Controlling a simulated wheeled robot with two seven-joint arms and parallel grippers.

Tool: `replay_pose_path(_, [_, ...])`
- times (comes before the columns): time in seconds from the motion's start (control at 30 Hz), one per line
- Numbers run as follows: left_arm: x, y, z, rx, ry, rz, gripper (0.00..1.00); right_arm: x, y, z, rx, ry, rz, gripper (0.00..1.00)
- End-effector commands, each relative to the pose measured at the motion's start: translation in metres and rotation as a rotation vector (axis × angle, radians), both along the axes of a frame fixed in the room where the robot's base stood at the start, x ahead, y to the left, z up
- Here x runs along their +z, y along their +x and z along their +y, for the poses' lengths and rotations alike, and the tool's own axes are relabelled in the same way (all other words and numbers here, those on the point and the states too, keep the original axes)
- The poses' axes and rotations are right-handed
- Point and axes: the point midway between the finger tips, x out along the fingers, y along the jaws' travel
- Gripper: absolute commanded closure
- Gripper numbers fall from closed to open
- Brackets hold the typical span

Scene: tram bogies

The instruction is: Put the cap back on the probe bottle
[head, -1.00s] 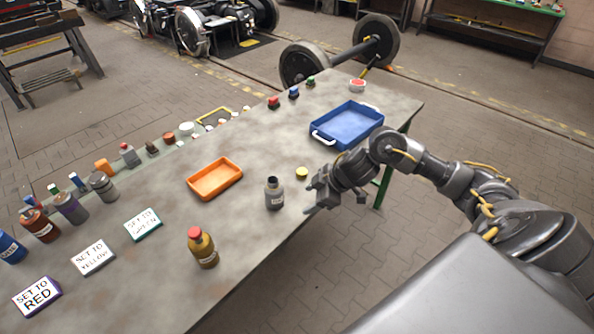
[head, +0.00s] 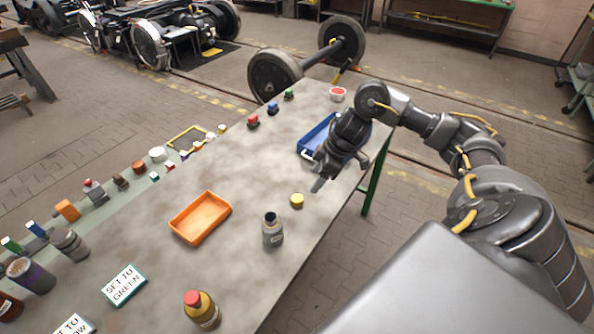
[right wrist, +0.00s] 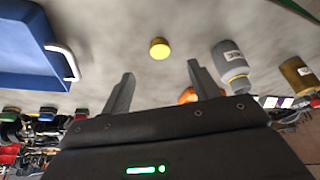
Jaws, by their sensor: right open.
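The grey probe bottle (head: 272,231) stands upright on the table with a dark open mouth and a white label. It also shows in the right wrist view (right wrist: 231,60). A small yellow cap (head: 297,200) lies on the table beyond the bottle, apart from it. In the right wrist view the cap (right wrist: 159,48) lies ahead of the gap between my fingers. My right gripper (head: 338,185) is open and empty, to the right of the cap in the head view. Its two fingers show in the right wrist view (right wrist: 158,90). My left gripper is not in view.
An orange tray (head: 174,228) lies left of the bottle. A blue tray (head: 303,153) with a white handle is partly behind my right arm. A brown-yellow bottle with a red cap (head: 201,310) stands nearer. Several small items line the table's far left edge.

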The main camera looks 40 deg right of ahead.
Motion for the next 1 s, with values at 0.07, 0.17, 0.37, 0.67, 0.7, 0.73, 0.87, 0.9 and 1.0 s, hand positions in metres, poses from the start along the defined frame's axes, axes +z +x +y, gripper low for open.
replay_pose_path(0.07, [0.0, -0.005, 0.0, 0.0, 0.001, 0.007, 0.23, -0.002, 0.002, 0.002, 0.002, 0.002, 0.0, 0.39])
replay_pose_path(0.17, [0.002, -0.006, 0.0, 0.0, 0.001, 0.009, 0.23, -0.012, 0.005, 0.006, 0.002, 0.005, 0.002, 0.39])
replay_pose_path(0.37, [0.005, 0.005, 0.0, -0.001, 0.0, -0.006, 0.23, -0.039, 0.012, 0.012, -0.003, 0.004, 0.001, 0.39])
replay_pose_path(0.67, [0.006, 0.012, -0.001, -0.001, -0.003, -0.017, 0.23, -0.052, 0.015, 0.014, -0.002, 0.001, -0.001, 0.39])
replay_pose_path(0.7, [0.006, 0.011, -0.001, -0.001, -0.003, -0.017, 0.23, -0.052, 0.015, 0.014, -0.002, 0.001, -0.001, 0.39])
replay_pose_path(0.73, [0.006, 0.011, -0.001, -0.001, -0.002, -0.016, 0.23, -0.052, 0.015, 0.014, -0.002, 0.001, -0.001, 0.39])
replay_pose_path(0.87, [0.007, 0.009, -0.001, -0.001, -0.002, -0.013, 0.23, -0.053, 0.016, 0.015, -0.002, 0.001, 0.0, 0.39])
replay_pose_path(0.9, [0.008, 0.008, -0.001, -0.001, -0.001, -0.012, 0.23, -0.055, 0.017, 0.016, -0.002, 0.002, 0.001, 0.39])
replay_pose_path(1.0, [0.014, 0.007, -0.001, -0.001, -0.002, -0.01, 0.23, -0.065, 0.022, 0.021, -0.003, 0.004, 0.002, 0.39])
